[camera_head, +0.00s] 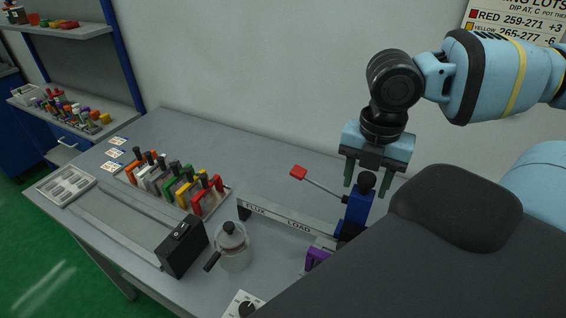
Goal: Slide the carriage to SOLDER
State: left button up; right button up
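The carriage (355,213) is a blue block with a black round knob on top and a thin rod ending in a red tip that reaches left. It stands at the right part of a grey rail (276,215) marked FLUX and LOAD, just right of LOAD. No SOLDER mark shows; the rail's right end is hidden behind a dark shape. My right gripper (367,176) points down above the carriage, its two fingers apart on either side of the knob in the picture. Whether they touch it I cannot tell. My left gripper is not in view.
A purple piece (317,258) shows below the carriage. A lidded pot (231,248) and a black box (182,246) stand left of the rail. A rack of coloured clamp-like pieces (176,183) and a grey tray (66,187) are farther left. A dial (246,307) lies in front.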

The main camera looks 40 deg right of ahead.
jog(key=shift+r, duration=3.45)
